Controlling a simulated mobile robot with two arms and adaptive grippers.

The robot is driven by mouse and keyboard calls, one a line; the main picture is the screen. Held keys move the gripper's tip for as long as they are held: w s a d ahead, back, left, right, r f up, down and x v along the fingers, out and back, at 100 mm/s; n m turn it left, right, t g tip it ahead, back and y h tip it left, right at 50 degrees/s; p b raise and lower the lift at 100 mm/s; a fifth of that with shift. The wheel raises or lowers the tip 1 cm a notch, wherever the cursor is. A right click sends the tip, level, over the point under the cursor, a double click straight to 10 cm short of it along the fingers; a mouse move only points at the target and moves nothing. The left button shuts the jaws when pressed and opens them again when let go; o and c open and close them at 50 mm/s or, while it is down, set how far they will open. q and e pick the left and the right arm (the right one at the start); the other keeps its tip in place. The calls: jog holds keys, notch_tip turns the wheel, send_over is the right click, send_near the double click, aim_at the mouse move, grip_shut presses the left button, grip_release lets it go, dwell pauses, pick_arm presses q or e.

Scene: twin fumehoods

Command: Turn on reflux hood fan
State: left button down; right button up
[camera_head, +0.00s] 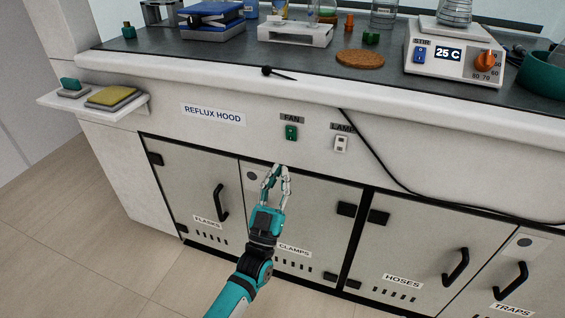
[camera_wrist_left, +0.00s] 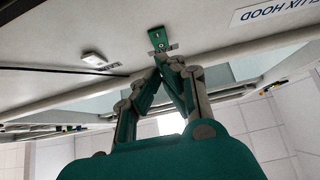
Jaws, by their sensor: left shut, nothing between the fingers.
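The fan switch (camera_head: 291,132) is a green rocker on the front panel of the hood, under a FAN label (camera_head: 292,117) and right of the REFLUX HOOD label (camera_head: 213,113). My left gripper (camera_head: 279,170) is shut and empty, its fingertips a little below the switch in the head view. In the left wrist view the closed fingertips (camera_wrist_left: 168,62) point at the green switch (camera_wrist_left: 158,38) and appear close to it; I cannot tell whether they touch. The white lamp switch (camera_head: 341,144) sits to the right. My right gripper is not in view.
A black cable (camera_head: 378,163) hangs down the panel right of the lamp switch. Cabinet doors with black handles (camera_head: 221,203) lie below. A stirrer hotplate (camera_head: 452,54), a cork ring (camera_head: 360,59) and other labware stand on the bench above. A side shelf (camera_head: 97,104) juts out at left.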

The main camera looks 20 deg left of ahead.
pick_arm(q)
jog(key=v, duration=0.6)
jog(key=shift+w+f, duration=0.15)
jog(key=shift+f, duration=0.35)
jog(key=shift+d, duration=0.1)
